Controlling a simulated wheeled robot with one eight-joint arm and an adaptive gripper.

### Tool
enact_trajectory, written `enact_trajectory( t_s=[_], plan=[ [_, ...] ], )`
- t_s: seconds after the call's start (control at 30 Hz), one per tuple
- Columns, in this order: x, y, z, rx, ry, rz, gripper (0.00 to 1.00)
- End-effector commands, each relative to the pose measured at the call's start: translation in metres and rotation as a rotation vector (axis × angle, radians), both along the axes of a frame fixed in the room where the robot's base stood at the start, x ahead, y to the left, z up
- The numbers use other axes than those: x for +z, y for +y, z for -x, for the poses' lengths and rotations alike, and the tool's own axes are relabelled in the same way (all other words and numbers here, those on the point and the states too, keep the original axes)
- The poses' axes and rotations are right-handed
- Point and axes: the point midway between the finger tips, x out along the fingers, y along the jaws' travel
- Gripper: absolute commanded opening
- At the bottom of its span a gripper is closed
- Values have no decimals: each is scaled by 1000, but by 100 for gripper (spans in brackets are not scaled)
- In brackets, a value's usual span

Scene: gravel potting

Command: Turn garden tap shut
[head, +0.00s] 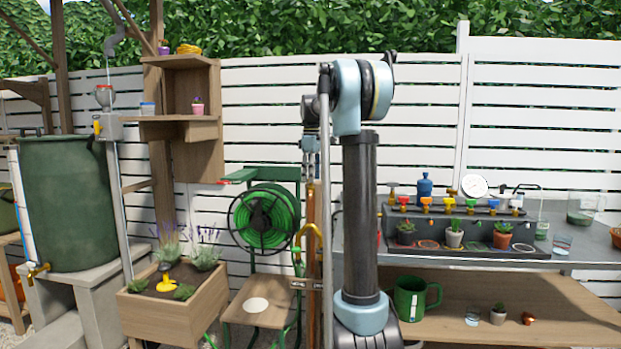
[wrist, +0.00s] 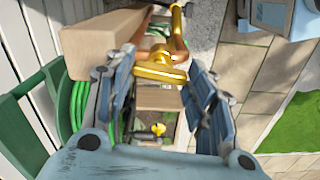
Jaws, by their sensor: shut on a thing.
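My gripper (head: 311,172) points down in the head view, at the upper end of a brown upright post (head: 311,205). In the wrist view the gripper's two blue-grey fingers (wrist: 160,66) stand on either side of the garden tap's gold handle (wrist: 158,75). The gripper is shut on this handle. In the head view the handle cannot be made out clearly; a yellow curved piece (head: 312,231) shows lower beside the post.
A green hose reel (head: 262,217) and wooden planter (head: 185,300) stand left of the post. A potting bench (head: 575,250) with pots stands right. A green water barrel (head: 65,200) is far left. A wooden beam (wrist: 95,42) lies close by the left finger in the wrist view.

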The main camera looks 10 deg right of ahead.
Motion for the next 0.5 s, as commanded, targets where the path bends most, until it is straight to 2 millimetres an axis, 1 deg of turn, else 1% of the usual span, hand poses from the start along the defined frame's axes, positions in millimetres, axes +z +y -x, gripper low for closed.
enact_trajectory(
  t_s=[0.03, 0.5],
  plan=[
    [0, -1, -2, -37, -5, 1, 26],
    [1, -2, -3, -480, -6, 0, 26]
  ],
)
